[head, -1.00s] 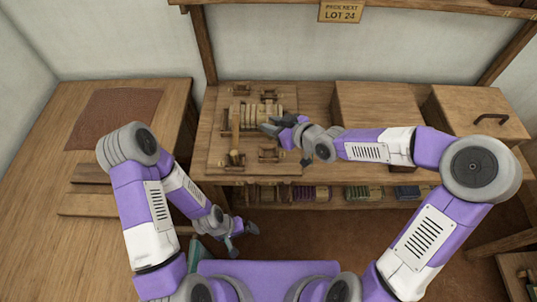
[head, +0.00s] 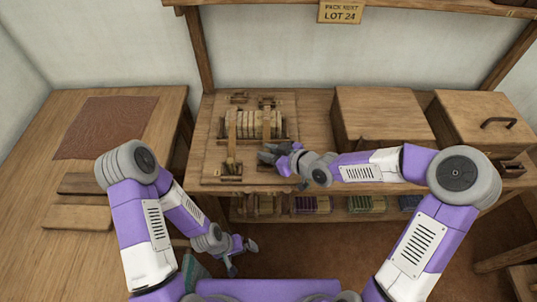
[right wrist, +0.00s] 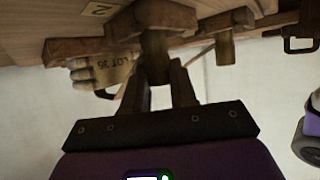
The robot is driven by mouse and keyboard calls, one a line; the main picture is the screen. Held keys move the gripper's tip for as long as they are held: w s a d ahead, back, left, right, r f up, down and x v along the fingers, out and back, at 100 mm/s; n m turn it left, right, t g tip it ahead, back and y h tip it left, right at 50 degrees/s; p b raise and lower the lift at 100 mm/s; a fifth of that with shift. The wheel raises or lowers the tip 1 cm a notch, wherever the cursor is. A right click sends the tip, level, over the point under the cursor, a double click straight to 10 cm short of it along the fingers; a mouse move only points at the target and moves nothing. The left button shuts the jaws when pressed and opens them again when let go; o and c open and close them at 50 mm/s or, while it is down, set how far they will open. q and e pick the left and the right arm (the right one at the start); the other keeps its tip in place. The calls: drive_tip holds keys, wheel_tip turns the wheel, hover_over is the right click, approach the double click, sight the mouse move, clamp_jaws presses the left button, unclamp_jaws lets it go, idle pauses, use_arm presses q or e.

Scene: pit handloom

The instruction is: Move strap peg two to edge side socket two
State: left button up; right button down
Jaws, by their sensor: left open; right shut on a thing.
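A wooden board (head: 210,172) on the bench carries a row of pale bundles (head: 248,124). One strap (head: 231,128) crosses the bundles at the left and ends at a front peg block (head: 230,168). A second strap (head: 266,124) crosses them at the right. My right gripper (head: 266,153) is at this strap's front end. In the right wrist view, its fingers (right wrist: 157,78) are shut on a dark peg (right wrist: 155,50), just against a wooden socket block (right wrist: 165,14); I cannot tell whether the peg is seated. My left gripper (head: 245,246) is open and empty, low and in front of the bench.
Two wooden boxes (head: 380,119) (head: 483,130) stand right of the board. A shelf below (head: 340,215) holds several coloured bundles. A side table (head: 60,180) at the left holds a brown mat (head: 105,127). A tag marked 2 (right wrist: 96,9) shows in the wrist view.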

drive_tip(key=shift+r, duration=0.1)
drive_tip(key=shift+f, duration=0.25)
drive_tip(key=c, duration=0.9)
unclamp_jaws()
drive_tip(key=shift+r, duration=0.1)
drive_tip(key=shift+r, duration=0.1)
